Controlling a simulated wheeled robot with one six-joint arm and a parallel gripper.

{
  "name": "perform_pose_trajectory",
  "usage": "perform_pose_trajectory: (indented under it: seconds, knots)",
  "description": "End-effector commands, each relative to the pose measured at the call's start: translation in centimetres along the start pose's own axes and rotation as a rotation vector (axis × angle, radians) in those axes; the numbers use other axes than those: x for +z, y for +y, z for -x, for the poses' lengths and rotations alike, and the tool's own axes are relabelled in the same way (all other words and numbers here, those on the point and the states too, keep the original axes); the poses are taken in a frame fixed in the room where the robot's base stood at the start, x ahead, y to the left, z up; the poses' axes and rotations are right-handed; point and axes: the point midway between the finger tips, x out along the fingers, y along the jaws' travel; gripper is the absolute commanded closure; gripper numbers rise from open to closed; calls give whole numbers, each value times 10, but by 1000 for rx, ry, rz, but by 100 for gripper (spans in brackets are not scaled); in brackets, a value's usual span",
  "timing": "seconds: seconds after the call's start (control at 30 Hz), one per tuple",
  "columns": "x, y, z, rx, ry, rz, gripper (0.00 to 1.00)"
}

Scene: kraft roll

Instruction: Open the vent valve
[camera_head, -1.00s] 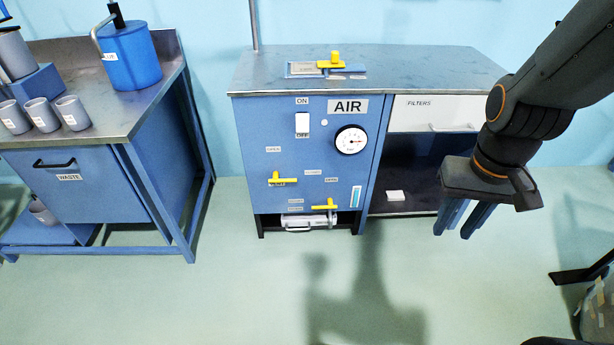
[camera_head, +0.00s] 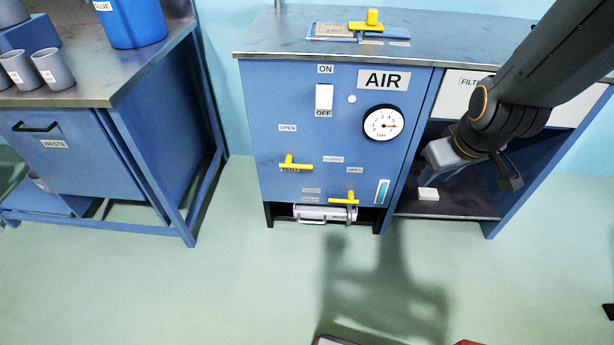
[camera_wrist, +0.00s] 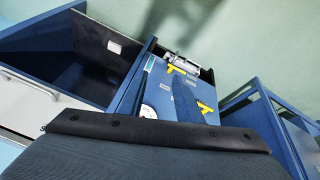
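On the blue AIR cabinet (camera_head: 262,110), a left yellow handle (camera_head: 296,164) lies horizontal, with its stub upward at left; its label is too blurred to read. A lower right yellow handle (camera_head: 344,201) also lies horizontal, near OPEN and CLOSED labels. I cannot tell which one is the vent valve. In the wrist view these handles appear as the lower right one (camera_wrist: 176,69) and the left one (camera_wrist: 205,107). My gripper (camera_head: 440,156) is right of the panel, before the open shelf bay, apart from both handles. Its fingers look apart and empty, though only one shows clearly in the wrist view.
A third yellow handle (camera_head: 367,22) stands on the cabinet top. A gauge (camera_head: 383,123) and a white ON/OFF switch (camera_head: 324,97) are on the panel. A silver cylinder (camera_head: 325,213) lies below it. The WASTE bench (camera_head: 75,145) stands left; the floor between is clear.

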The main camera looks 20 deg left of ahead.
Motion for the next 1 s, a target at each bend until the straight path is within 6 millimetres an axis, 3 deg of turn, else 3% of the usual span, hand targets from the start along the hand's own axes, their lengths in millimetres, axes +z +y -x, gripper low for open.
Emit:
perform_pose_trajectory:
  seconds: [0.03, 0.4, 0.7, 1.0]
  knots:
    - [-8, -6, -29, 4, 32, 57, 68]
    - [-83, -52, -150, 95, 305, 474, 68]
    - [-133, -104, -233, 216, 522, 787, 68]
    - [-168, -167, -302, 382, 733, 1067, 68]
